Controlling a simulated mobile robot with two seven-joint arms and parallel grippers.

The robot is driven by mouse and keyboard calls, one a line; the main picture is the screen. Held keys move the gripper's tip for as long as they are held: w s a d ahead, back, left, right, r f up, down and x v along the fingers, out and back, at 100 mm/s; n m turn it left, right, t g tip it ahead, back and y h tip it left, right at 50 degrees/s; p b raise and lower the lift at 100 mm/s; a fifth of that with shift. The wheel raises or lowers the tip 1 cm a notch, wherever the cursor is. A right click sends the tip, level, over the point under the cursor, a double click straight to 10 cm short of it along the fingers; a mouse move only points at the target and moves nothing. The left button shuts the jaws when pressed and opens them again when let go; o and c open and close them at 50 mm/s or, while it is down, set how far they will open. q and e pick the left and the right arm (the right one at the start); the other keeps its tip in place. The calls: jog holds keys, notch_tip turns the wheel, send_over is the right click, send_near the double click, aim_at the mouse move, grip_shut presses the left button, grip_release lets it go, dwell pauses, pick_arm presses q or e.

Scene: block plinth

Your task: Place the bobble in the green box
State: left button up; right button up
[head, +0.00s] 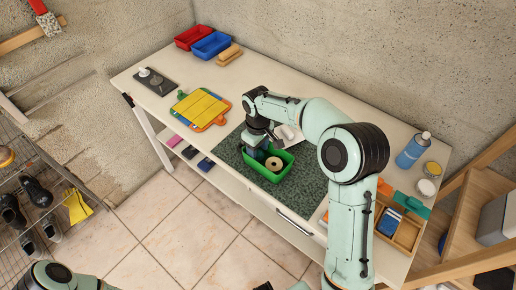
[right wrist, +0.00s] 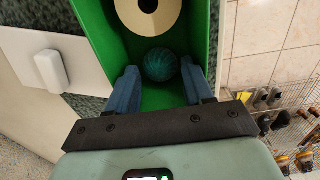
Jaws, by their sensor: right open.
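The green box (head: 285,174) stands on the dark speckled mat, and its green walls also fill much of the right wrist view (right wrist: 205,28). A round, ridged teal ball, which I take as the bobble (right wrist: 160,65), is inside the box beside a cream roll (right wrist: 150,18). My right gripper (head: 257,143) is low at the box in the head view. In the right wrist view its blue fingers (right wrist: 160,82) are open, one on each side of the bobble, with small gaps visible. The bobble is not discernible in the head view. My left gripper is out of view.
The mat (head: 310,187) lies on a long white table (head: 150,101). A yellow-topped board (head: 200,108), red (head: 193,37) and blue (head: 211,45) trays are left and behind. A spray can (head: 412,150), tins and a wooden organiser (head: 405,235) are at right.

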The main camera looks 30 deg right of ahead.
aim_at(258, 153)
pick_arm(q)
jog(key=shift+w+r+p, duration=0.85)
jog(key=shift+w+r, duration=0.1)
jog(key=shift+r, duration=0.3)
pick_arm(e)
notch_tip(258, 153, up, 13)
jog(key=shift+f, duration=0.15)
